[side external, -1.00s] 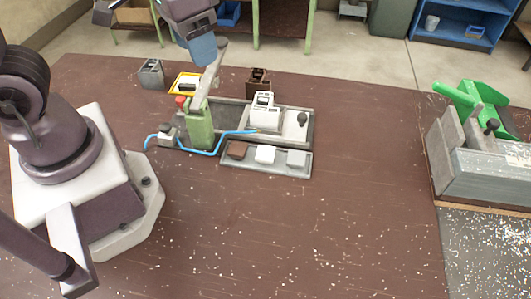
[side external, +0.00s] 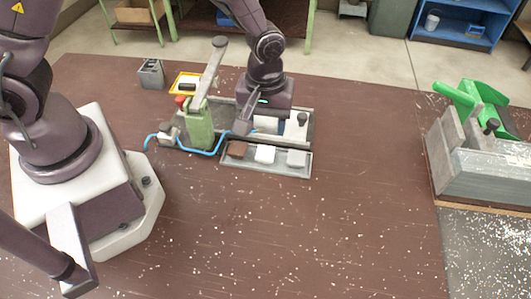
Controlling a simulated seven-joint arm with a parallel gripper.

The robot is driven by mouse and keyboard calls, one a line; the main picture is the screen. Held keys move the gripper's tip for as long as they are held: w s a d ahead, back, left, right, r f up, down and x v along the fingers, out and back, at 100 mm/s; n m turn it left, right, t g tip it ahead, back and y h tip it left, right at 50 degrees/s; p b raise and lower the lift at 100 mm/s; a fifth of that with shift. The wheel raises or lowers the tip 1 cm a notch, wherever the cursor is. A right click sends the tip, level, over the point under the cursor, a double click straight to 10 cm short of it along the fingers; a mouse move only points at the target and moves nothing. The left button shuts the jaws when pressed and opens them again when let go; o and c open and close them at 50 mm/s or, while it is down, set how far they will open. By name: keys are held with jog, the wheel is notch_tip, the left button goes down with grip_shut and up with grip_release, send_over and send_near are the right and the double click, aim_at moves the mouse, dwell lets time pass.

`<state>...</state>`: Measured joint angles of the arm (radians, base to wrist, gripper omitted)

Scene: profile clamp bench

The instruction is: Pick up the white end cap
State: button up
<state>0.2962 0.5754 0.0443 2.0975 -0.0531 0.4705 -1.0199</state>
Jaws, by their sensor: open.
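My gripper (side external: 250,128) is open and points down behind and slightly left of the white cap, over the clamp fixture. One dark finger shows clearly, close behind the tray's back edge; the other is hard to make out. I see nothing held, and the white cap is in plain view.
The green toggle clamp (side external: 199,125) with its raised grey lever stands just left of my gripper. A blue hose (side external: 208,153) runs in front of it. A dark knob (side external: 301,119) stands at right. The bench in front is clear.

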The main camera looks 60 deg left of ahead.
aim_at(266, 152)
jog(key=f, duration=0.9)
jog(key=shift+w+a, duration=0.15)
jog(key=shift+a, duration=0.05)
jog(key=shift+c, duration=0.4)
jog(key=c, duration=0.6)
